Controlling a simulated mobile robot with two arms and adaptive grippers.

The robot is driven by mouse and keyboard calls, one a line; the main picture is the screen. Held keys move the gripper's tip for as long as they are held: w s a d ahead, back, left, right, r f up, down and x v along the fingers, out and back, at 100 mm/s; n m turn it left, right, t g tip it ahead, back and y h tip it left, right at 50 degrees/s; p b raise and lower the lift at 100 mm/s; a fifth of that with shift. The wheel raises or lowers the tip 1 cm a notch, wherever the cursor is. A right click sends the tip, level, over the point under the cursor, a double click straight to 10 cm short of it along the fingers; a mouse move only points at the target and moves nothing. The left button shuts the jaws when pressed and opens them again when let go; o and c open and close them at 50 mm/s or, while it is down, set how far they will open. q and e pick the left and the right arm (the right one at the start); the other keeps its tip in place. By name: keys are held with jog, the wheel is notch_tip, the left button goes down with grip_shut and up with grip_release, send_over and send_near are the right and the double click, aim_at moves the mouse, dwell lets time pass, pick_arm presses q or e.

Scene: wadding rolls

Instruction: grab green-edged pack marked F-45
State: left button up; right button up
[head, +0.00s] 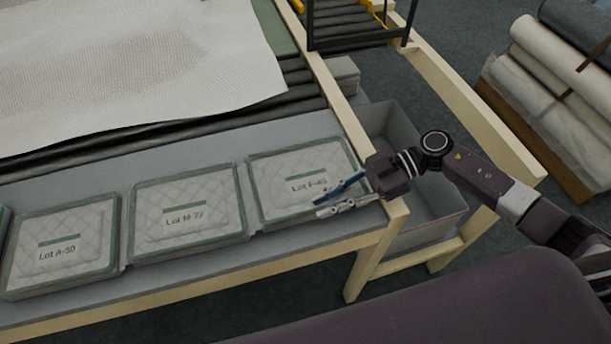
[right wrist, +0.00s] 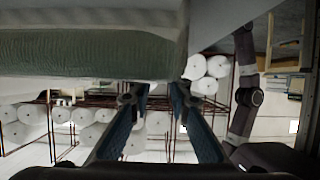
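The pack labelled Lot F-45 (head: 285,180) lies flat on the grey table. It is pale, quilted and green-edged, rightmost in a row of similar packs. My right gripper (head: 317,206) reaches in from the right at its front right corner, with the fingers apart. One finger overlaps the pack in the head view; I cannot tell whether it touches. In the right wrist view the two fingers (right wrist: 155,98) stand apart with nothing visibly held between them. A green band (right wrist: 90,52), apparently a pack's edge, crosses above them. My left gripper is not in view.
Packs Lot M-22 (head: 184,212) and Lot A-50 (head: 62,245) lie to the left. White wadding (head: 130,60) covers rollers behind. A grey bin (head: 425,205) stands beside the table's wooden right edge. Wrapped rolls (head: 560,90) are at the far right.

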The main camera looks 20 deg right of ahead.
jog(key=c, duration=0.3)
jog(key=shift+d, duration=0.1)
grip_shut()
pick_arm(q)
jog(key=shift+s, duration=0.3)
pick_arm(e)
jog(key=shift+r, duration=0.1)
